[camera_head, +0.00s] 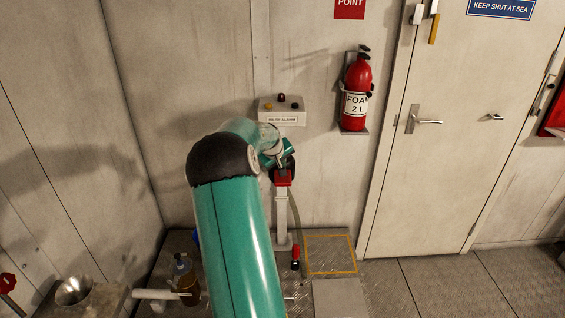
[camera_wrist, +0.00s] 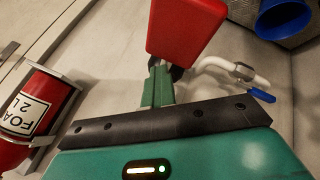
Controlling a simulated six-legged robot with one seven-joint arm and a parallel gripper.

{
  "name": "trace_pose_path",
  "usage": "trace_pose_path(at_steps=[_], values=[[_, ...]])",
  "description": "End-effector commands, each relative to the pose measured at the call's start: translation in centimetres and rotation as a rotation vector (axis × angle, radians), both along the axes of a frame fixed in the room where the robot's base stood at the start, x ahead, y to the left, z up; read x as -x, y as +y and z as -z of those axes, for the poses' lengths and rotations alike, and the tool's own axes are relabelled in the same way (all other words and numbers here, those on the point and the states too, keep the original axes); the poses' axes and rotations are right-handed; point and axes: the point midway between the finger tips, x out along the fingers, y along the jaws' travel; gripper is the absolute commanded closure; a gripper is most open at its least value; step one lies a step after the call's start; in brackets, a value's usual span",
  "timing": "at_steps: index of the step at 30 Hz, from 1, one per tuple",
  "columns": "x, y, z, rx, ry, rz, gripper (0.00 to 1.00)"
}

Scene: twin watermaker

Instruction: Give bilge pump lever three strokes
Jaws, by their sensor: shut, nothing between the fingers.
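In the head view, a pale upright post (camera_head: 281,215) with a red top (camera_head: 283,177) stands against the wall. A small red grip (camera_head: 295,251) with a dark lower end is low beside the post. I cannot tell for sure which of these red parts belongs to the bilge pump lever. My gripper (camera_head: 284,163) is just above the red top, partly hidden by my arm. In the wrist view, my gripper (camera_wrist: 166,70) is shut and empty, its tips close to a red block (camera_wrist: 186,28). I cannot tell whether they touch it.
A bilge alarm box (camera_head: 282,111) and a red foam extinguisher (camera_head: 355,95) are on the wall behind. A door (camera_head: 450,130) is at right. A yellow-outlined floor panel (camera_head: 331,254) is clear. A bottle (camera_head: 185,280) and metal funnel (camera_head: 74,291) are at lower left.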

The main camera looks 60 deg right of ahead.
Motion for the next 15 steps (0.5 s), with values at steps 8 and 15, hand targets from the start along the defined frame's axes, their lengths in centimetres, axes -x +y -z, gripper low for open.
trace_pose_path(at_steps=[8, 15], values=[[0.22, 0.17, 0.61, -0.008, 0.005, 0.003, 1.0], [0.27, 0.23, 0.91, -0.009, 0.005, 0.003, 1.0]])
